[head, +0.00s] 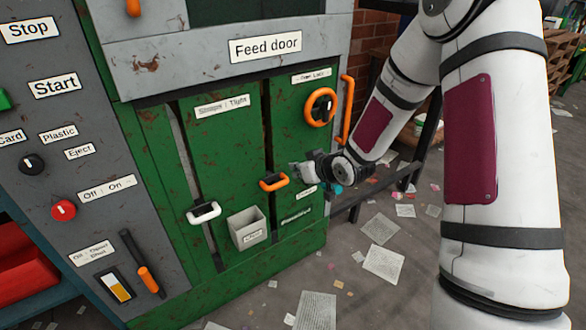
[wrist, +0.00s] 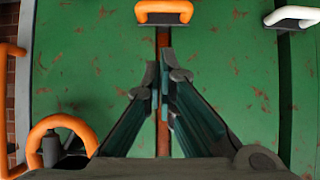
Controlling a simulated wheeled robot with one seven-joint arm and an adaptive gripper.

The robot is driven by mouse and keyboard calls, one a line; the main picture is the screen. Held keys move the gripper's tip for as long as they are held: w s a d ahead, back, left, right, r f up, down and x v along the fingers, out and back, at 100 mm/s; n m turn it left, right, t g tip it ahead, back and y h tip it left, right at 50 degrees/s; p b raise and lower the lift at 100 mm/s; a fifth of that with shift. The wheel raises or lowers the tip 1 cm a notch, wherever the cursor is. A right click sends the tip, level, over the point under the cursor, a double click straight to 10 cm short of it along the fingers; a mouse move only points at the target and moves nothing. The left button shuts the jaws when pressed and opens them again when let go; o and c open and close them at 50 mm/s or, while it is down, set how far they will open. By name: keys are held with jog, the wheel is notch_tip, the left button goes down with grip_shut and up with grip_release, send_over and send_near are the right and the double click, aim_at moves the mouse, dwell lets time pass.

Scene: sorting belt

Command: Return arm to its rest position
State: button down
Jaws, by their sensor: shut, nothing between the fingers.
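My gripper (head: 298,168) is in front of the green door panels in the head view, just above and right of an orange handle (head: 273,182). In the wrist view its two fingers (wrist: 162,85) are together, with nothing between them. The orange handle shows at the top of the wrist view (wrist: 164,8), apart from the fingertips. My white arm comes in from the right and reaches across to the machine front.
An orange handwheel (head: 320,106) and an orange bar (head: 346,110) stick out above my gripper. A white handle (head: 203,212) and a small grey bin (head: 247,228) are lower left. A control panel (head: 75,150) stands at left. Papers (head: 383,262) litter the floor.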

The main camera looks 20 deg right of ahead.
dwell(0.5)
jog(key=s+d+r+m+g+h, duration=0.1)
jog(key=s+d+r+g+h, duration=0.15)
jog(key=s+r, duration=0.55)
jog(key=s+d+r+m+g+h, duration=0.1)
jog(key=s+d+r+g+h, duration=0.15)
jog(key=s+r, duration=0.65)
jog(key=s+a+r+m+g+y, duration=0.1)
jog(key=s+a+g, duration=0.15)
jog(key=s, duration=1.15)
jog(key=s+a+r+m+g, duration=0.1)
jog(key=s+a+r+g, duration=0.15)
jog(key=s, duration=1.25)
notch_tip(320, 180, up, 19)
jog(key=t+p, duration=0.3)
jog(key=p, duration=1.5)
jog(key=shift+a+t+y, duration=0.3)
jog(key=shift+a+t, duration=0.1)
jog(key=shift+a, duration=0.05)
